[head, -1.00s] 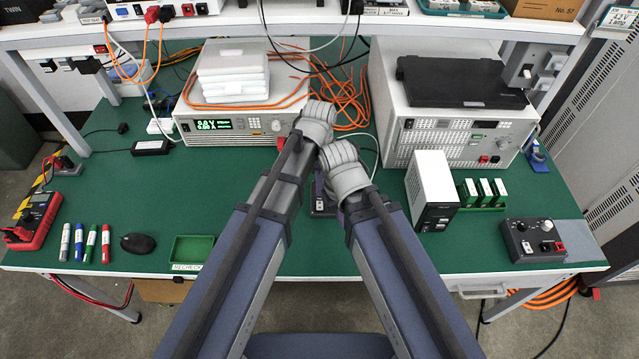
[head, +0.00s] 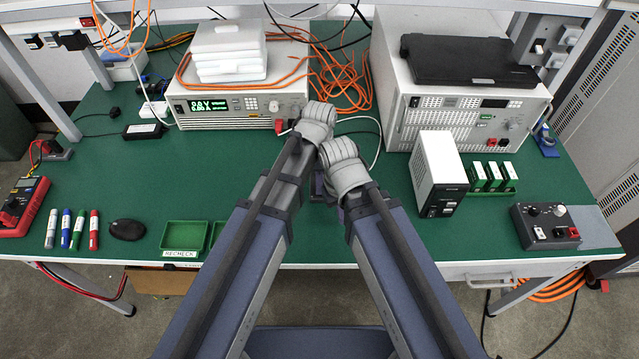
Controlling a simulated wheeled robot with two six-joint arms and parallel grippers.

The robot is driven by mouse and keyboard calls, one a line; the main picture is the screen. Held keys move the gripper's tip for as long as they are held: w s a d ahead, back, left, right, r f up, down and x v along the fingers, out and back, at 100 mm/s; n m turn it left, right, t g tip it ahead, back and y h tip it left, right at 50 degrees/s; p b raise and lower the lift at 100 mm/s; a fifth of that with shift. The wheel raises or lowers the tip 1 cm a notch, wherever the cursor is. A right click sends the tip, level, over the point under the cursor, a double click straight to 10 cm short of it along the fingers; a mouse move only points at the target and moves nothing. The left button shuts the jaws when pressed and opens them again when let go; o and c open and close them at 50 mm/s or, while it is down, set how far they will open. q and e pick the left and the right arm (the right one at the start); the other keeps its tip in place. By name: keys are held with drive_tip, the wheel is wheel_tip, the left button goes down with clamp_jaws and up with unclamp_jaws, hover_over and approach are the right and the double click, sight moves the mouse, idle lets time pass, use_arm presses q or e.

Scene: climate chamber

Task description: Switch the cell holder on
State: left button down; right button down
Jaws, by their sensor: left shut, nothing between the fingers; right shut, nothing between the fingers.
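A small dark device (head: 318,188), possibly the cell holder, sits at the middle of the green bench. My arms and grippers cover most of it, so its switch cannot be made out. My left gripper (head: 316,117) is shut and empty, in front of the power supply at the picture's middle. My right gripper (head: 338,155) is shut and empty, just below and right of the left one. The two look close together; whether they touch I cannot tell.
A lit power supply (head: 245,105) stands behind the grippers, with orange cables beside it. At right are a large instrument (head: 455,125), a white box unit (head: 438,170), green-held cells (head: 490,178) and a knobbed box (head: 545,225). Green trays (head: 185,235), a mouse and markers lie left.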

use_arm(q)
drive_tip(key=shift+s, duration=0.15)
use_arm(e)
drive_tip(key=shift+s, duration=0.1)
drive_tip(key=shift+f, duration=0.1)
use_arm(q)
drive_tip(key=shift+w, duration=0.95)
drive_tip(key=shift+r, duration=0.1)
drive_tip(key=shift+p, duration=0.3)
use_arm(e)
drive_tip(key=shift+r, duration=0.2)
